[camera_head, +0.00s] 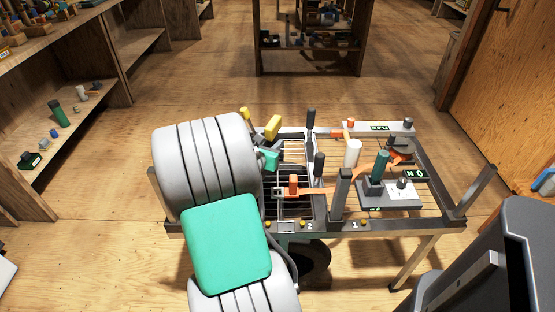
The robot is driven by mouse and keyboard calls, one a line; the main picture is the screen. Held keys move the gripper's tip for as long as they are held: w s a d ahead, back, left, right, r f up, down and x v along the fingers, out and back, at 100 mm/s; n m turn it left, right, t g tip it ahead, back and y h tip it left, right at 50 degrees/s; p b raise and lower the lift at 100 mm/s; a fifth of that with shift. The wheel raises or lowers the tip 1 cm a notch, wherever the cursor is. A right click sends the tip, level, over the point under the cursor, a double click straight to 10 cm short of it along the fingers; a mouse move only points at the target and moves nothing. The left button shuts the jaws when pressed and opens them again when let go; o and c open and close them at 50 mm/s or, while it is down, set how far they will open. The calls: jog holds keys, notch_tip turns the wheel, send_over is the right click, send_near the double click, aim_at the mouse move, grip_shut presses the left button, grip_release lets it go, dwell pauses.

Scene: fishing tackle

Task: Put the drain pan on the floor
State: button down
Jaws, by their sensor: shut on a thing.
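My grey arm with a teal pad fills the left middle and hides the left end of the workbench (405,222). I cannot pick out the drain pan for sure. A dark gridded section (292,206) of the bench top shows just right of my arm. A small teal part (268,158) and a yellow piece (272,127) stick out beside my arm, and I cannot tell what they belong to.
Bottles and tools, including a white cylinder (352,153) and a grey plate (402,194), crowd the bench's right half. Shelves (75,105) line the left wall, and a shelf unit (311,42) stands behind. Wooden floor (200,90) is clear behind and left of the bench.

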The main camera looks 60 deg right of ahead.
notch_tip(320, 180, down, 6)
jog(key=d+b, duration=0.2)
jog(key=d, duration=0.1)
jog(key=shift+s, duration=0.35)
jog(key=shift+a, duration=0.1)
jog(key=shift+f, duration=0.2)
jog(key=c, duration=1.1)
grip_release()
jog(key=shift+f, duration=0.1)
jog(key=shift+c, duration=0.2)
